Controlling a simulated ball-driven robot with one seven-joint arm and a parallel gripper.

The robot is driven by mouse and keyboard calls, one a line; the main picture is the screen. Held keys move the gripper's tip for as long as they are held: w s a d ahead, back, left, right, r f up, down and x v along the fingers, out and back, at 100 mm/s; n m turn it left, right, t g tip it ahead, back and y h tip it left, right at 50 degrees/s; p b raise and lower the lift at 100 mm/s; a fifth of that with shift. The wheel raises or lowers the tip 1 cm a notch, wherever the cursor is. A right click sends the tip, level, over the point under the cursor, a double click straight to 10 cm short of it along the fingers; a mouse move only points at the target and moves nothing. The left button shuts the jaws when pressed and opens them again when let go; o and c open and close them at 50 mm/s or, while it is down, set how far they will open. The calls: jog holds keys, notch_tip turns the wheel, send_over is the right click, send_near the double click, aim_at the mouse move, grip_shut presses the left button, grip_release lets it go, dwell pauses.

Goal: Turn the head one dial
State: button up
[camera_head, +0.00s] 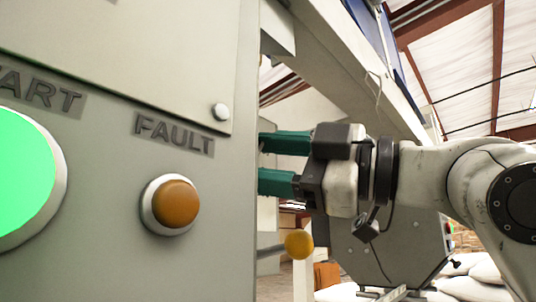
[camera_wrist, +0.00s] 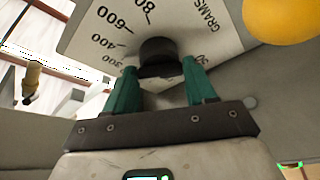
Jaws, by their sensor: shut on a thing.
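The dial is a dark round knob (camera_wrist: 158,55) on a pale plate (camera_wrist: 200,25) marked "GRAMS" with printed numbers in the wrist view. My gripper (camera_wrist: 158,80) has a green finger on each side of the knob and is shut on it. The lower part of the knob lies between the fingertips. In the head view my gripper (camera_head: 262,162) reaches past the edge of the grey panel, its fingertips at that edge. The dial is hidden there.
A grey panel (camera_head: 100,180) fills the left, with a lit green button (camera_head: 25,180) and an orange fault button (camera_head: 176,204). A yellow ball-ended lever (camera_head: 299,243) stands just below my gripper; a yellow ball (camera_wrist: 285,18) is close in the wrist view. White sacks (camera_head: 487,272) lie at lower right.

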jog(key=shift+n, duration=0.3)
jog(key=o, duration=1)
jog(key=shift+o, duration=0.2)
jog(key=b+v, duration=0.3)
jog(key=v, duration=0.7)
jog(key=shift+d, duration=0.4)
